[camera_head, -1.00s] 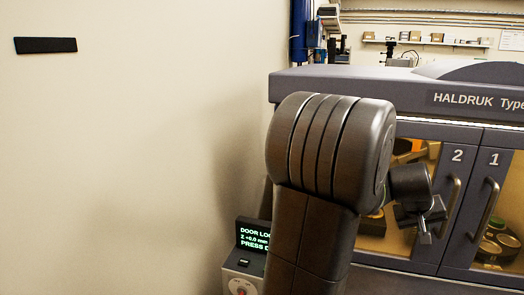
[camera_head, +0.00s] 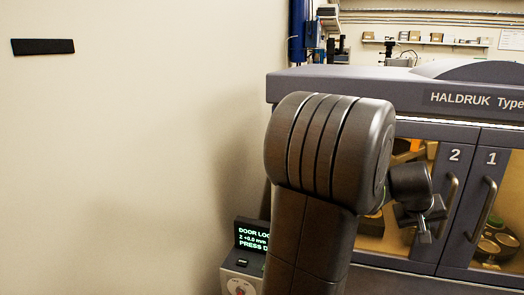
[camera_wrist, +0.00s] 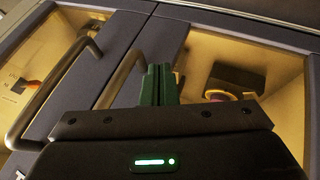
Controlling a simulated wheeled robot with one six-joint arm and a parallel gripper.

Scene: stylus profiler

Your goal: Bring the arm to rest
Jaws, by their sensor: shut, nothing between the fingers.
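My arm stands in front of the cabinet in the head view, and its large grey joint hides part of the cabinet front. My gripper (camera_head: 424,232) is at the far end of the arm, in front of door 2 (camera_head: 400,258), to the left of that door's handle. In the wrist view its green fingers (camera_wrist: 158,84) are together with nothing between them, pointing at the cabinet doors. I cannot tell the exact gap to the doors.
The grey cabinet marked HALDRUK (camera_head: 470,99) has windowed doors with bar handles (camera_head: 484,209). Both doors look shut. A small console (camera_head: 243,270) with a green-lettered display stands left of my arm. A shelf (camera_head: 425,44) is behind.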

